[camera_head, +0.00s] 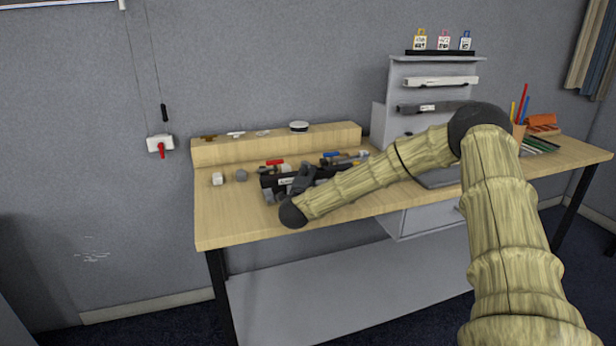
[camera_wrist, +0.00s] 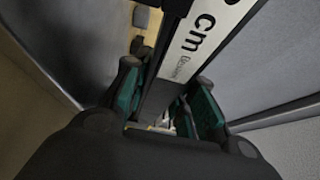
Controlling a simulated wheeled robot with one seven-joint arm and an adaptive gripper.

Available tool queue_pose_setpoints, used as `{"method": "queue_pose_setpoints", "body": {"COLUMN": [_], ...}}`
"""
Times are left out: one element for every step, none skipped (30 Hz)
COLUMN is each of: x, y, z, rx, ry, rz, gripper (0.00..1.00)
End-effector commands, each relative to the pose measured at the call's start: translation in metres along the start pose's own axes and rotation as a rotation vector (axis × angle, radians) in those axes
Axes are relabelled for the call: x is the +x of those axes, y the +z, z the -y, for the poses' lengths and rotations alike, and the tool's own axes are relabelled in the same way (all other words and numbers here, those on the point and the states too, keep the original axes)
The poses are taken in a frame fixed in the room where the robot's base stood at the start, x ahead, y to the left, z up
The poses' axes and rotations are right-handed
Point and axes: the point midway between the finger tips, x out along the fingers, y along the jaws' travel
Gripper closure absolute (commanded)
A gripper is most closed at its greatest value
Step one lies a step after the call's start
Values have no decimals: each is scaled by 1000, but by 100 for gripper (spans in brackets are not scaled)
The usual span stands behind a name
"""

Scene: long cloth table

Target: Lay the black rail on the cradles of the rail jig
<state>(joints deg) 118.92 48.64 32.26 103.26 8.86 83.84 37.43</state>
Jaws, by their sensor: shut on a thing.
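The black rail (camera_wrist: 160,92) runs between the green-padded fingers of my gripper (camera_wrist: 165,105) in the wrist view. A white label with "cm" lettering shows on or beside it. My gripper is shut on the rail. In the head view my gripper (camera_head: 301,180) is low over the front of the table, and the rail (camera_head: 270,181) shows as a dark bar behind it. The rail jig, with a red clamp handle (camera_head: 275,162) and a blue one (camera_head: 332,154), is around and behind the rail. The cradles are mostly hidden; I cannot tell whether the rail touches them.
A wooden ledge (camera_head: 225,151) with small parts runs along the back of the table (camera_head: 235,226). A grey rack (camera_head: 397,74) at right holds a white rail (camera_head: 440,82) and a dark one (camera_head: 437,107). Small blocks lie left of the jig. The table's front left is clear.

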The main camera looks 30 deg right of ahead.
Motion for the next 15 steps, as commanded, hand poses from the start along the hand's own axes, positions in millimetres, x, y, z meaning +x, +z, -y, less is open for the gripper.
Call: {"method": "queue_pose_setpoints", "body": {"x": [0, 0, 0, 0, 0, 0, 0, 0, 0, 0, 0, 0, 0, 0, 0], "y": [0, 0, 0, 0, 0, 0, 0, 0, 0, 0, 0, 0, 0, 0, 0], "z": [-1, -2, -2, -1, -1, -1, -1, -1, -1, -1, -1, -1, -1, -1, -2], "rx": [0, 0, 0, 0, 0, 0, 0, 0, 0, 0, 0, 0, 0, 0, 0], "ry": [0, 0, -1, -1, -1, -1, -1, 0, 0, 0, 0, 0, 0, 0, 0], "rz": [0, 0, 0, 0, 0, 0, 0, 0, 0, 0, 0, 0, 0, 0, 0], "gripper": [100, 100, 72, 66, 61, 54, 48, 48, 48, 48, 48, 48, 48, 48, 48]}}
